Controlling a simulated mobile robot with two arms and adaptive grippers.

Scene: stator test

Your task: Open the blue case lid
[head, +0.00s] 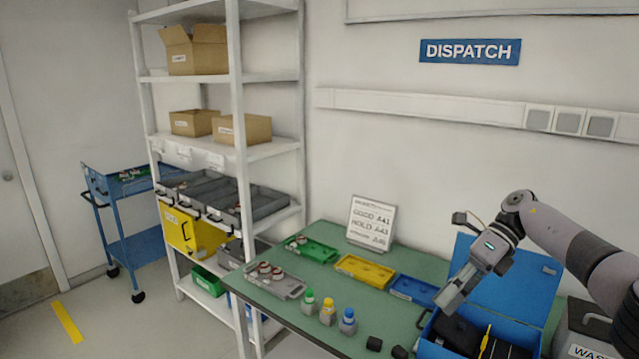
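The blue case (520,331) stands at the right end of the green table. Its blue lid (530,278) is up, leaning back behind the case body, so the case stands open. Inside I see dark contents and a yellow-handled tool (485,338). My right gripper (447,300) points down and left, in front of the lid's left part and over the case's left side in the picture. I cannot tell whether it touches the case, or whether its fingers are apart or together. My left gripper is not in view.
The green table (335,325) holds a sign (371,221), a green tray (311,248), a yellow tray (364,271), a blue tray (413,290), small bottles (328,311) and black blocks (374,343). A grey bin (585,330) stands right of the case. Shelves (237,90) stand left.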

